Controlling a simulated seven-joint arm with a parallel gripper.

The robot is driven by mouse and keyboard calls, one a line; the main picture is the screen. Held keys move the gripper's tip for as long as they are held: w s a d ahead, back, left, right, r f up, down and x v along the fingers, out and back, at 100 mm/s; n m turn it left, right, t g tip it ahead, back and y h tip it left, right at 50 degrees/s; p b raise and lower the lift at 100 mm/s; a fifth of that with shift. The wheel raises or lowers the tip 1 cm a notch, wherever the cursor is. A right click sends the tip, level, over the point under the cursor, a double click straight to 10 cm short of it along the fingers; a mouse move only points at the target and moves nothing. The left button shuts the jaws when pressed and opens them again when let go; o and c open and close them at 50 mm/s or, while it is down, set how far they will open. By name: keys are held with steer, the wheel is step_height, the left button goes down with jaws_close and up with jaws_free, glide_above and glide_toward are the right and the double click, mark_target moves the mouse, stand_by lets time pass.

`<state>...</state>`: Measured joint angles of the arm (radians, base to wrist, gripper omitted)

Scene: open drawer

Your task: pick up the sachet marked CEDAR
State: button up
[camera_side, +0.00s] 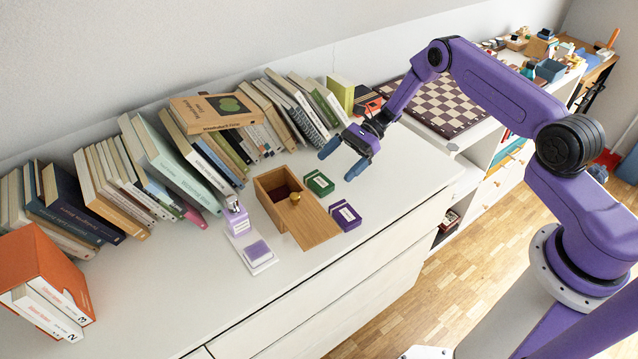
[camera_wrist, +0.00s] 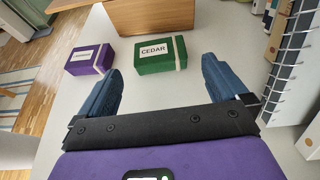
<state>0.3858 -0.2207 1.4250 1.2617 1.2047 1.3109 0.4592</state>
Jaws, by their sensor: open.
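The sachet marked CEDAR (camera_wrist: 157,56) is a small green box with a white label and a pale band, lying on the white top ahead of my fingers in the wrist view. In the side view the green sachet (camera_side: 319,183) lies beside the wooden box. A purple sachet (camera_wrist: 91,60) lies to its left in the wrist view; its label is too small to read. It also shows in the side view (camera_side: 345,216). My gripper (camera_side: 343,159) is open and empty, above the top and to the right of the green sachet. Its blue fingers also show in the wrist view (camera_wrist: 160,88).
An open wooden box (camera_side: 270,196) with its lid (camera_side: 314,226) leaning out stands left of the sachets. A purple bottle (camera_side: 236,215) and pad (camera_side: 257,250) stand further left. Books (camera_side: 215,150) line the wall; a spiral-bound one (camera_wrist: 295,60) is close on the right in the wrist view.

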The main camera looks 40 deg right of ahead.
mark_target(319, 180)
steer(key=shift+x, duration=2.95)
steer(key=shift+a+r, duration=0.1)
steer(key=shift+r, duration=0.1)
steer(key=c, duration=0.8)
